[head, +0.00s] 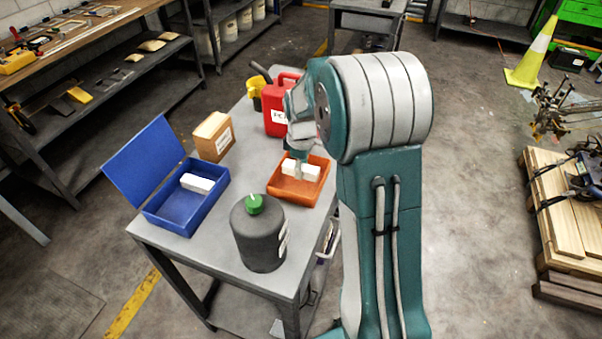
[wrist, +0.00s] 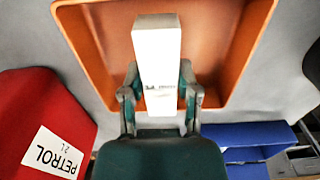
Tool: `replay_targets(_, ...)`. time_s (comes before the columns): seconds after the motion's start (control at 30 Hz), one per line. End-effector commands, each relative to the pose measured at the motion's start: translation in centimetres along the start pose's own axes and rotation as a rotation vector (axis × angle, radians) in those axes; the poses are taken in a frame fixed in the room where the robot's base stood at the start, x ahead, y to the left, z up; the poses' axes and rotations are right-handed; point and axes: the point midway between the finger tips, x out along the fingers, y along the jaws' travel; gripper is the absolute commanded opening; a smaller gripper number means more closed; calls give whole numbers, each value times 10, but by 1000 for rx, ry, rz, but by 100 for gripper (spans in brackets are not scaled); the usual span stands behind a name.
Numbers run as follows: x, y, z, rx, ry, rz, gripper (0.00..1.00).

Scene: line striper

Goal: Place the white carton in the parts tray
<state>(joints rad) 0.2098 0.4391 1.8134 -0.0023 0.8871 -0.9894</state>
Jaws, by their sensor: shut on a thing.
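A white carton (wrist: 157,50) is between the two fingers of my gripper (wrist: 159,85), which is shut on it. It also shows in the head view (head: 311,172), partly hidden behind my gripper (head: 300,170). The carton is in or just above the orange open tray (head: 294,198), which looks like the parts tray; its wide floor and sloping rim (wrist: 92,60) fill much of the wrist view. I cannot tell whether the carton touches the tray floor. Another white carton (head: 197,183) lies in the blue lidded box (head: 182,212).
On the grey table (head: 205,250) stand a dark canister with a green cap (head: 258,235), a brown box (head: 213,137) and a red petrol can (head: 277,119). The petrol can (wrist: 45,110) is close by my gripper at left in the wrist view. The blue box's lid stands open.

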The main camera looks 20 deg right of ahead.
Motion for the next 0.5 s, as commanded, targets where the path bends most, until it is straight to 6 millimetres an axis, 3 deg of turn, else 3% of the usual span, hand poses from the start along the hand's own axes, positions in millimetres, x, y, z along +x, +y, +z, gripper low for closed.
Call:
replay_targets(0.13,22,-1,-1,-2,-1,-2,0)
replay_targets(0.43,24,-1,-1,-1,-1,-1,0)
replay_targets(0.47,24,-1,-1,-1,-1,-1,46)
replay_targets(0.5,24,-1,-1,-1,0,-1,64)
